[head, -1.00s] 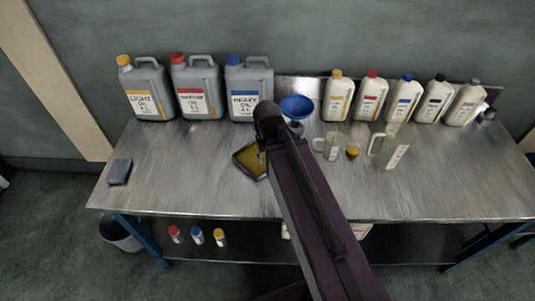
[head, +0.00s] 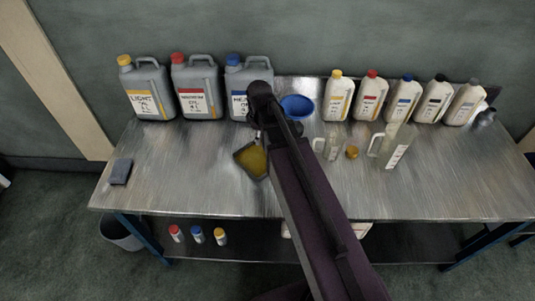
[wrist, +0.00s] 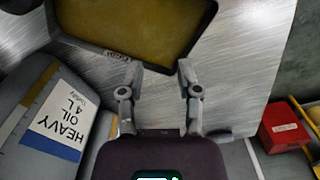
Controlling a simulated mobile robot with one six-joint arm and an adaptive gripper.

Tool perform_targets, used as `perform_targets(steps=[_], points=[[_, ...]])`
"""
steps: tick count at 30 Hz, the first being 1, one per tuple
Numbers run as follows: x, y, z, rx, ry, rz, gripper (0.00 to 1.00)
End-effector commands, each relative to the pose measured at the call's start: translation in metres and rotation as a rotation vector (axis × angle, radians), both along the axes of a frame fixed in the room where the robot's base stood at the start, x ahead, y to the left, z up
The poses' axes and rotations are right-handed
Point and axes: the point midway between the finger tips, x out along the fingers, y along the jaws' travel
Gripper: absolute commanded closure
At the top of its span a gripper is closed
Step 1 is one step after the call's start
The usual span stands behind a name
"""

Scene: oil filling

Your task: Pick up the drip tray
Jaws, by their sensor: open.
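The drip tray (head: 253,161) is a dark shallow tray with yellow-brown oil-coloured content, lying on the metal bench. In the head view my arm partly covers its right side. In the wrist view the tray (wrist: 118,57) fills the upper middle, with a small label on its near rim. My gripper (wrist: 161,72) is open and empty, its two fingertips spread close to that near rim. I cannot tell their height above the bench or whether they touch the rim. In the head view my gripper is mostly hidden behind the arm.
The heavy oil can (wrist: 52,125) stands close to the left of my gripper, with other cans along the wall. A blue funnel (head: 297,107), clear jugs (head: 392,147) and several bottles (head: 370,95) are to the right. The bench's left front is mostly clear.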

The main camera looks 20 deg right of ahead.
Motion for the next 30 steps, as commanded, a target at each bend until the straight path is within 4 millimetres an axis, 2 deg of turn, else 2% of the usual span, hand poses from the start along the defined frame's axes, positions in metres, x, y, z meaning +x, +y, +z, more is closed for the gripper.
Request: perform_targets(steps=[1,3,18,24,30], points=[[0.012,0.0,0.001,0.0,0.0,0.07,0.56],[0.023,0.0,0.002,0.0,0.0,0.179,0.56],[0.092,0.0,0.007,0.001,0.0,0.912,0.56],[0.105,0.001,0.008,0.001,0.0,1.071,0.56],[0.108,0.001,0.008,0.001,0.0,1.113,0.56]])
